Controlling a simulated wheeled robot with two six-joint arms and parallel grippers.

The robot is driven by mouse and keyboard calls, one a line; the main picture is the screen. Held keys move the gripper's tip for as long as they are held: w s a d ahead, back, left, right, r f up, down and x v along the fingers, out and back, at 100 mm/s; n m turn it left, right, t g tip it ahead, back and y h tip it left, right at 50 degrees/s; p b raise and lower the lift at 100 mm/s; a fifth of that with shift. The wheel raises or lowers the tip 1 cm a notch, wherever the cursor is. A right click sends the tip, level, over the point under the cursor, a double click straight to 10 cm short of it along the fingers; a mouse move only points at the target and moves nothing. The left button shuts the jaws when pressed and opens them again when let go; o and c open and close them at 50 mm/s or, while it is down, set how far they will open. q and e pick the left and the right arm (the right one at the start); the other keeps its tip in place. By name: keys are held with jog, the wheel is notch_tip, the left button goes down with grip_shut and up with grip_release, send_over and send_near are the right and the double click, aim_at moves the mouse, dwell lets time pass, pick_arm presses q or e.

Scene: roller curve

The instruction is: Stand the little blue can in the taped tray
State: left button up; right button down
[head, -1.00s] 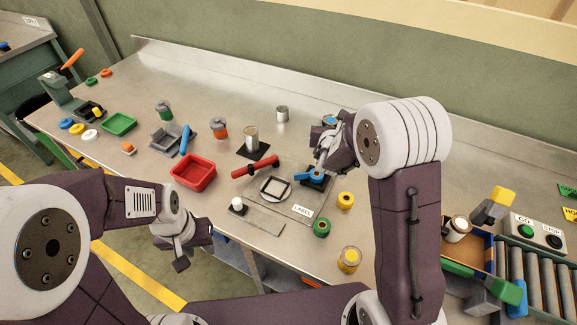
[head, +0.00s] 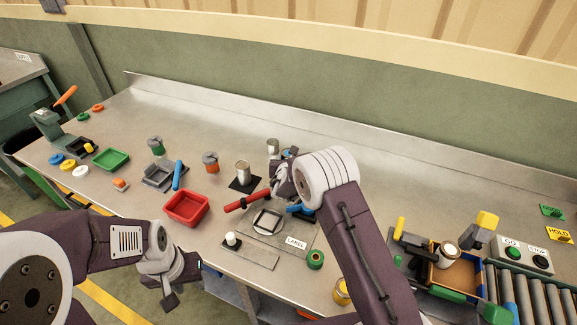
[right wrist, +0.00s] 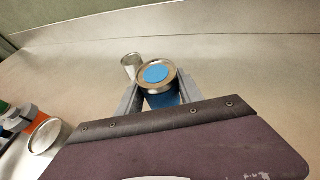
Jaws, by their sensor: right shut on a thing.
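The little blue can (right wrist: 164,97) has a silver rim and a blue dot on its lid. In the right wrist view it stands between the two fingers of my right gripper (right wrist: 158,92), which is shut on it. In the head view a bit of the can (head: 288,153) shows behind my right gripper (head: 279,172), mostly hidden. A brown-floored tray (head: 466,277) sits at the right by the rollers, with a white-sided can (head: 447,255) in it; I cannot make out tape on it. My left gripper (head: 178,284) hangs empty off the table's front edge, its opening unclear.
A plain silver can (head: 272,146) stands close beside the blue one. A red bin (head: 186,207), red-handled tool (head: 246,201), label plate (head: 296,242) and green roll (head: 315,260) lie nearer. A button box (head: 525,254) stands behind the rollers.

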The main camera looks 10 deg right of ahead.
notch_tip(320, 180, down, 4)
jog(key=shift+s+f+b, duration=0.1)
jog(key=shift+b, duration=0.75)
jog(key=c, duration=0.8)
grip_release()
jog(key=shift+o, duration=0.2)
jog(key=shift+r+p, duration=0.3)
jog(key=shift+p, duration=0.05)
jog(key=b+v, duration=0.1)
jog(key=v, duration=1)
jog(key=shift+s+b, duration=0.1)
jog(key=shift+b, duration=0.25)
jog(key=shift+o, duration=0.4)
jog(key=shift+s+r, duration=0.1)
jog(key=shift+s, duration=0.2)
